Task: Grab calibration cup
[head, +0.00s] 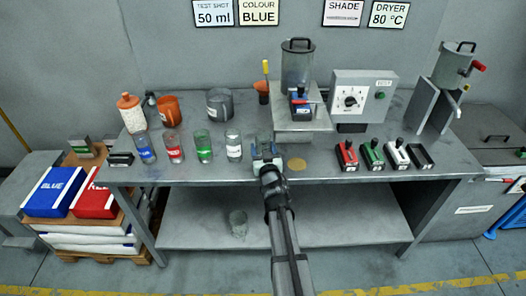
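My gripper (266,157) is at the front edge of the bench, with its fingers apart on either side of a clear cup (265,140). I cannot tell if they touch it. The gripper hides the cup's lower part, and no label shows on it. To its left stand clear cups with a white label (233,146), a green label (203,146), a red label (174,147) and a blue label (146,149). Another clear cup (238,223) stands on the lower shelf. I cannot tell which is the calibration cup.
A tan disc (297,164) lies right of my gripper. A machine with a grey hopper (297,68) and a dial box (361,96) stand behind. Orange (168,109) and grey (219,104) jugs stand at the back left.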

